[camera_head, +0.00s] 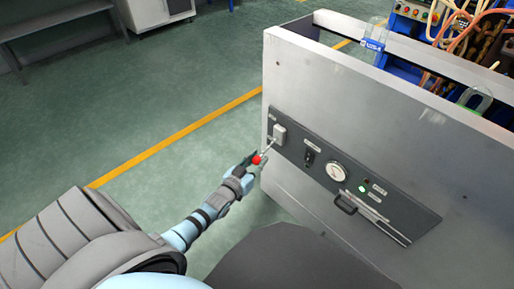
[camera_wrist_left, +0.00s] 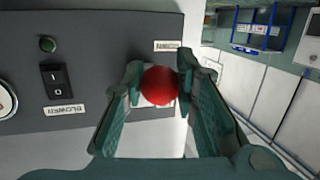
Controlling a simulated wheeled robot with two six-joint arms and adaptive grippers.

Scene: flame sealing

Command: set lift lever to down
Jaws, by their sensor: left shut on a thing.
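The lift lever is a thin rod with a red ball knob (camera_head: 258,160), coming out of a light grey lever housing (camera_head: 279,134) at the left end of the dark control panel (camera_head: 318,160). In the head view the rod slants down and left from the housing. My left gripper (camera_head: 252,164) is shut on the red knob. In the left wrist view the red knob (camera_wrist_left: 160,86) sits between the two fingers of my left gripper (camera_wrist_left: 160,92), hiding most of the housing. My right gripper is not in view.
The panel also holds a black rocker switch (camera_head: 309,156), a round gauge (camera_head: 336,171), a lit green lamp (camera_head: 362,189) and a black handle (camera_head: 346,205). The metal cabinet wall (camera_head: 360,100) rises behind my gripper. Open green floor (camera_head: 130,110) lies to the left.

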